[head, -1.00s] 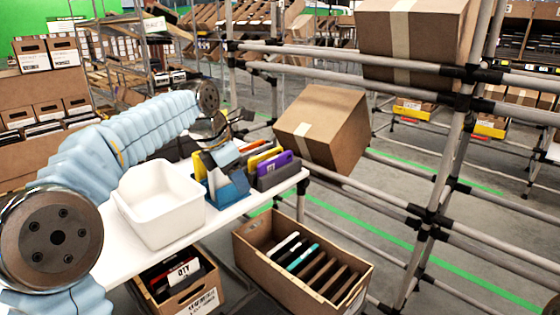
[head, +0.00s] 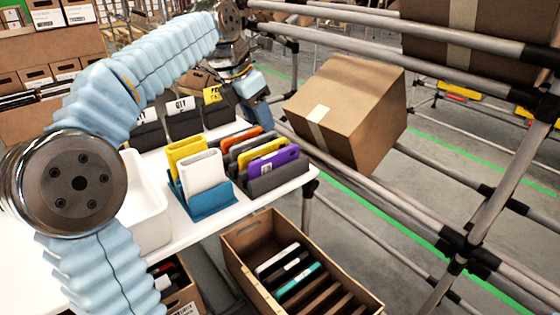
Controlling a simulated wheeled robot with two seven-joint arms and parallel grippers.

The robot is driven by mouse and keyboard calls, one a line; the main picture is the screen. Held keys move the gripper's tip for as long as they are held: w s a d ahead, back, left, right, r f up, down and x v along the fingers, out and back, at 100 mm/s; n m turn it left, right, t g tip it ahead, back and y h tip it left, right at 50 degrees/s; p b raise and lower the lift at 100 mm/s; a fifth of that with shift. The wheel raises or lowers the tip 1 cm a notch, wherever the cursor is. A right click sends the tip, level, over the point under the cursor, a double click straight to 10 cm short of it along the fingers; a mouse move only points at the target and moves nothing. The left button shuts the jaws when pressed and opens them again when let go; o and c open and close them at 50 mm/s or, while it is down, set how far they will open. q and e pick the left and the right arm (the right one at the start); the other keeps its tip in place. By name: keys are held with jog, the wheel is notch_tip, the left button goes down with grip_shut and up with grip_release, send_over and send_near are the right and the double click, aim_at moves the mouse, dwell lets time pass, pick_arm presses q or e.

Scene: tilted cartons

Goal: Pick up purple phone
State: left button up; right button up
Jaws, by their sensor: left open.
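The purple phone (head: 272,163) stands on edge, tilted, at the front right of a dark grey slotted holder (head: 262,184) on the white table. A label shows on its face. A yellow phone (head: 262,153) stands just behind it, and an orange one (head: 240,140) further back. My left gripper (head: 258,112) is open and empty, pointing down behind and above the holder, apart from the purple phone. Its fingertips are small and partly hard to make out. My right gripper is not in view.
A blue holder (head: 213,203) with a white and a yellow item stands left of the grey one. A white bin (head: 148,205) is further left. A tilted carton (head: 345,105) on the rack is close right of my gripper. An open carton (head: 240,257) sits below.

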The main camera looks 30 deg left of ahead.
pick_arm(q)
send_over(274, 154)
jog(key=s, duration=0.2)
jog(key=f, duration=0.6)
jog(key=shift+a+b, duration=0.25)
jog(key=shift+b, duration=0.15)
jog(key=shift+a+b+x, duration=0.15)
jog(key=shift+x, duration=1.2)
jog(key=shift+a+b+x, duration=0.15)
jog(key=shift+x, duration=1.15)
jog(key=shift+s, duration=0.15)
grip_shut()
